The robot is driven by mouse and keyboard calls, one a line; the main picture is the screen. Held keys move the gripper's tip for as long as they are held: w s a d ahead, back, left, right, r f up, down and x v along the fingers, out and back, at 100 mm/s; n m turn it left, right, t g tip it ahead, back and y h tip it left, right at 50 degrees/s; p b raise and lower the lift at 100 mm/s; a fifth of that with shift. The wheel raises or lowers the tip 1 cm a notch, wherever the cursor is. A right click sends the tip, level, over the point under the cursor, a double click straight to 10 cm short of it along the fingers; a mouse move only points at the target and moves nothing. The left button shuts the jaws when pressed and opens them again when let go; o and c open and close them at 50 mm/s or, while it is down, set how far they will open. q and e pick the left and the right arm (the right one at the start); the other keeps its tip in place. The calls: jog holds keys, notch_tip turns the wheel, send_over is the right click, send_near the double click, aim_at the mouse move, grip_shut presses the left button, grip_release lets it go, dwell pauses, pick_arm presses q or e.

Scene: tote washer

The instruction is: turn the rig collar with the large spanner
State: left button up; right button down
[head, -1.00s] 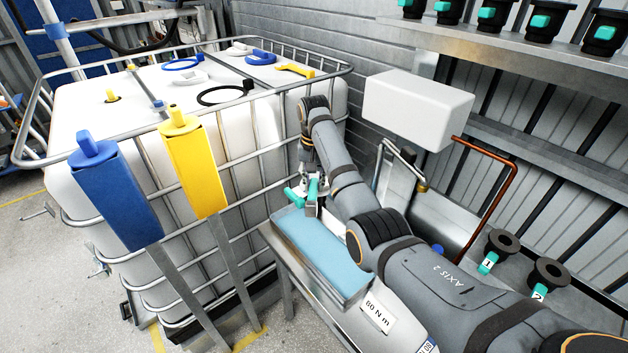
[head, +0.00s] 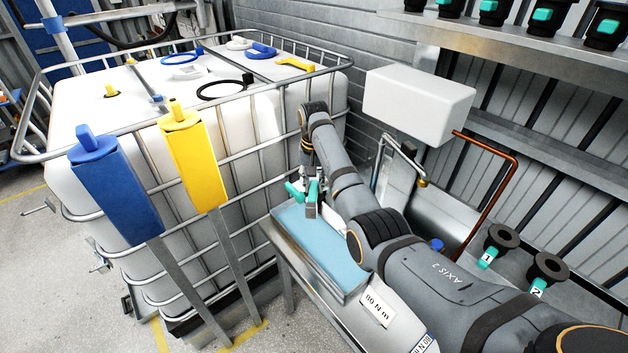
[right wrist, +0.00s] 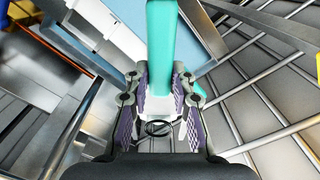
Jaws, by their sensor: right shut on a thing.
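My right gripper (head: 311,208) is low over the pale blue bench top (head: 318,248), beside the caged tank. It is shut on a teal bar (head: 313,190). In the right wrist view the bar (right wrist: 160,40) runs up and away from between the fingers (right wrist: 160,105). A second teal piece (head: 294,190) shows just left of it. I cannot tell whether the teal bar is the large spanner. The rig collar is not clearly seen; my arm and gripper cover part of that area. My left gripper is out of view.
The white tank (head: 90,110) with its wire cage stands left of the bench. Blue (head: 115,190) and yellow (head: 195,160) posts stand before it. A white box (head: 418,105), a copper pipe (head: 490,200) and black-and-teal fittings (head: 500,240) are right of my arm.

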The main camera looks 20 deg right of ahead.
jog(key=shift+f, duration=1.75)
notch_tip(320, 180, down, 2)
jog(key=shift+b, duration=0.4)
jog(key=shift+s+d+n+p, duration=0.2)
jog(key=shift+d+n, duration=0.25)
jog(key=shift+d, duration=0.1)
jog(key=shift+s+d+n+p, duration=0.15)
jog(key=shift+d+n+p, duration=0.05)
jog(key=shift+d+n, duration=0.3)
